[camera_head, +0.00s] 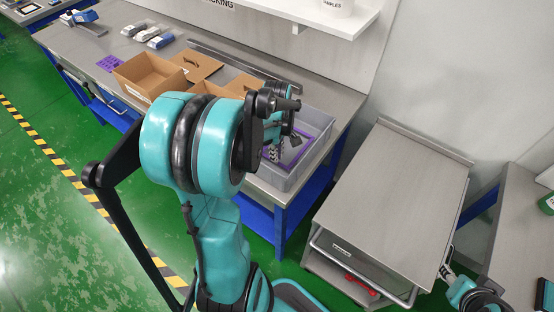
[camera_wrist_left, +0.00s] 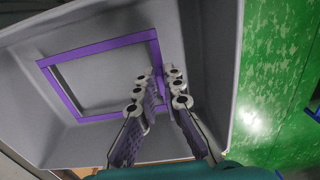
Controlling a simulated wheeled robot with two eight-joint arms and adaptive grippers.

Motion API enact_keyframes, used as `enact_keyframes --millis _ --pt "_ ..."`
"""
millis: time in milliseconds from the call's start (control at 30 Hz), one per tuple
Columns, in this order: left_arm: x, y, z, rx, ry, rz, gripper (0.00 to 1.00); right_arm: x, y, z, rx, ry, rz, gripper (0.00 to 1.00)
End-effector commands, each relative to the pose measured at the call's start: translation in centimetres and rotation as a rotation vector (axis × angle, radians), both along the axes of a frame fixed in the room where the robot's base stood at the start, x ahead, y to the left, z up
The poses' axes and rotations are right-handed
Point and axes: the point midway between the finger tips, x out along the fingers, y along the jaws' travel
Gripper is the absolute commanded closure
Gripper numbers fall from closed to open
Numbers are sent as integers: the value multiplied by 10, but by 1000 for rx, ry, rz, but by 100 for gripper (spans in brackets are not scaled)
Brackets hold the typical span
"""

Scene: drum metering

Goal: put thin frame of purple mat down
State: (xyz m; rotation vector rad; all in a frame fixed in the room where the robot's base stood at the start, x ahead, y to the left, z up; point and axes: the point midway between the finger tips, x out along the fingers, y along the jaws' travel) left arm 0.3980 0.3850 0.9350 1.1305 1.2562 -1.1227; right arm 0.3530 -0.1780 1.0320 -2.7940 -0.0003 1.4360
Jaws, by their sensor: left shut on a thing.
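The thin purple frame (camera_wrist_left: 100,46) is inside a grey bin (camera_wrist_left: 215,60) in the left wrist view, roughly level with the bin's floor. I cannot tell whether it rests fully on the floor. My left gripper (camera_wrist_left: 161,76) is shut on the frame's right-hand bar. In the head view the same bin (camera_head: 283,183) stands at the bench's front right corner, and my left gripper (camera_head: 276,152) reaches down into it. My left arm hides much of the bin there. My right gripper (camera_head: 447,268) shows small at the lower right, its jaws unclear.
Open cardboard boxes (camera_head: 149,75) stand on the bench left of the bin. A small purple piece (camera_head: 110,63) and several packs (camera_head: 160,40) lie further left. A metal cart (camera_head: 395,195) with a clear top stands to the right. A shelf (camera_head: 300,25) overhangs the back.

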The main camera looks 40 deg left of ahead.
Motion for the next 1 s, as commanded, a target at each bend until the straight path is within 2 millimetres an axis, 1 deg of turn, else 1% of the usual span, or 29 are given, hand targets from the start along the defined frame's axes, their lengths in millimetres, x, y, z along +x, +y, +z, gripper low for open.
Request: enact_keyframes --millis 33,133,367,500,533,567,600,867,967,1000 --pt "0 0 -12 0 0 0 100 0 0 -7 0 0 0 60" --pt "0 0 -23 0 0 0 100 0 0 -11 0 0 0 60" --pt "0 0 -22 0 0 0 100 0 0 -9 0 0 0 60" --pt "0 0 -26 0 0 0 100 0 0 -13 0 0 0 60" --pt "0 0 -25 0 0 0 84 0 0 -12 0 0 0 60" --pt "0 0 -25 0 0 0 76 0 0 -12 0 0 0 60" --pt "0 0 -25 0 0 0 72 0 0 -12 0 0 0 60" --pt "0 0 -24 0 0 0 72 0 0 -11 0 0 0 60" --pt "0 0 -20 0 0 0 72 0 0 -8 0 0 0 60" --pt "0 0 -16 0 0 0 72 0 0 -6 0 0 0 60"
